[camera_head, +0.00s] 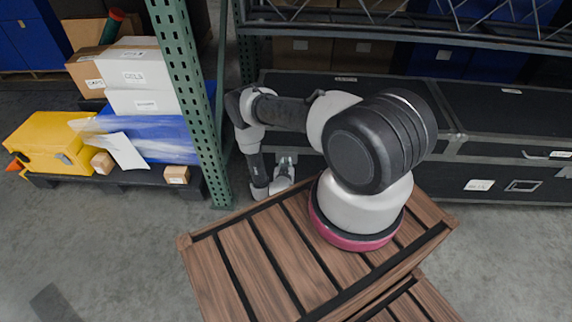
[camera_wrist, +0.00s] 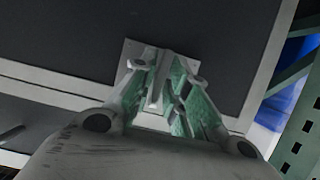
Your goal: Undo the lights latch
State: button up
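A long black case with pale metal edging (camera_head: 455,95) lies on the floor under the rack; its small white labels are too small to read. The case's dark face and pale edge strip (camera_wrist: 60,90) fill much of the wrist view. A pale latch plate with an upright lever (camera_wrist: 132,48) sits on that face by the edge strip. My gripper (camera_wrist: 166,66) is open, with its green-padded fingers on either side of the lever; I cannot tell whether they touch it. In the head view my gripper (camera_head: 286,160) is small, at the case's left end, and hides the latch.
A green perforated rack post (camera_head: 185,90) stands just left of my arm. Left of it, a dark pallet (camera_head: 110,183) carries a yellow case (camera_head: 45,140), white boxes (camera_head: 135,75) and a blue wrapped tote (camera_head: 165,138).

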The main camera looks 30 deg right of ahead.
jog(key=v, duration=1.1)
jog(key=shift+a, duration=0.1)
